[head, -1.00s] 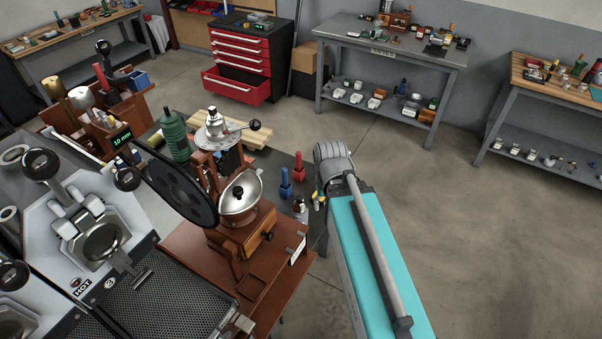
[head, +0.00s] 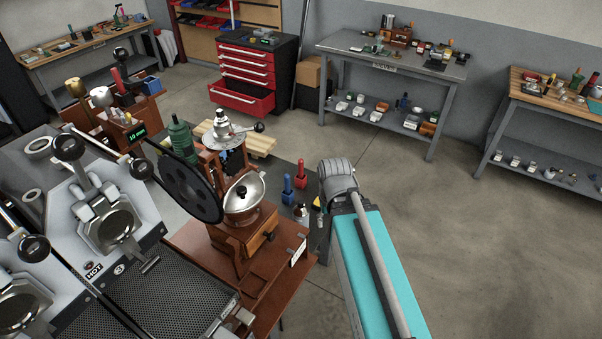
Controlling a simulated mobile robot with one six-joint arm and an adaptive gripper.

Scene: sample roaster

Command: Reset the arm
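A long teal and grey link (head: 375,270) reaches up from the bottom edge, right of centre, to a rounded grey joint (head: 337,178); it looks like part of my own arm. A grey rod runs along its top. What lies beyond the joint is hidden behind it. My gripper and its fingers do not show, so whether it is open or holds anything cannot be seen.
Left of the link stands a wooden grinder (head: 245,235) with a dark wheel (head: 185,185) and a metal bowl (head: 243,192). Machines with knobbed levers (head: 110,225) fill the lower left. A red drawer chest (head: 245,75) and grey bench (head: 390,60) stand behind. Floor at right is clear.

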